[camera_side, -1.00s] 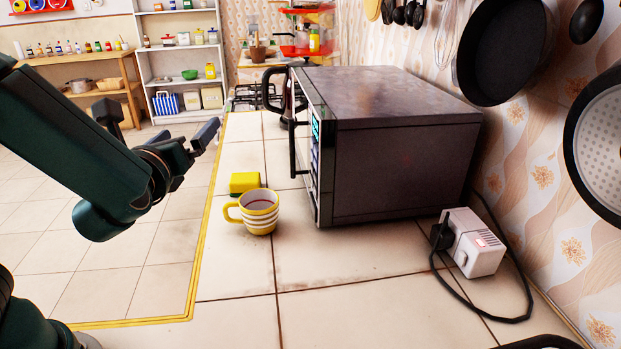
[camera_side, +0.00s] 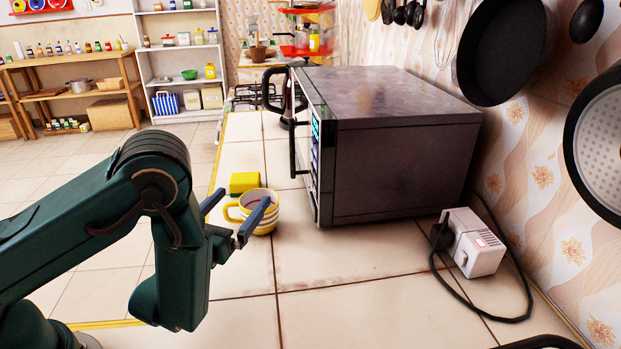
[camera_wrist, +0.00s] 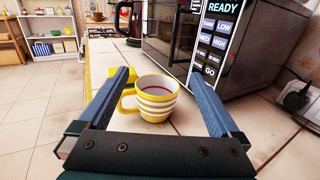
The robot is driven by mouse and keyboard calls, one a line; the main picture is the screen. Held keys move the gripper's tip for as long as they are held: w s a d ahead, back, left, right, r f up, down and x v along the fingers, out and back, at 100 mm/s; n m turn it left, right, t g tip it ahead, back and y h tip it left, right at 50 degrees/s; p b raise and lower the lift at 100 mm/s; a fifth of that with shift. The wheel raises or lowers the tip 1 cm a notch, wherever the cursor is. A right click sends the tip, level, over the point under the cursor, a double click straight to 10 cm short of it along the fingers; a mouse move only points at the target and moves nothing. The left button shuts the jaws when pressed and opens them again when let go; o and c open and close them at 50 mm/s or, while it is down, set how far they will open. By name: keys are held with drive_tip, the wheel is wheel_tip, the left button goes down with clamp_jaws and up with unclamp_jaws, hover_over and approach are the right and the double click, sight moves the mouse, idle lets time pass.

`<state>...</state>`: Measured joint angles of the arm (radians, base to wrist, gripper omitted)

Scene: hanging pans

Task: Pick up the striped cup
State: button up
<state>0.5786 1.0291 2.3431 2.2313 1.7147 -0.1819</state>
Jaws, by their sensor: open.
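The striped cup (camera_side: 262,205) is yellow and white and stands upright on the tiled counter, left of the microwave. In the wrist view the cup (camera_wrist: 157,100) appears between the two fingers, a little beyond them, with its handle to the left and something dark reddish inside. My gripper (camera_side: 232,217) is open and empty. In the side view its fingers are on the near-left side of the cup, and one finger overlaps part of it. In the wrist view my gripper (camera_wrist: 160,85) has its blue-grey fingers spread wide. I cannot tell whether a finger touches the cup.
A yellow block (camera_side: 244,182) lies just behind the cup. The microwave (camera_side: 400,150) stands close on the right. A white box with a black cable (camera_side: 472,242) is further right. The counter in front of the cup is clear. Pans (camera_side: 503,50) hang on the wall.

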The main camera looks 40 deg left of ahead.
approach(247, 202)
drive_tip(key=w+d, duration=0.2)
drive_tip(key=w, duration=0.1)
drive_tip(key=shift+d+f, duration=0.2)
drive_tip(key=shift+f, duration=0.2)
drive_tip(key=shift+x, duration=3.4)
drive_tip(key=c, duration=1.2)
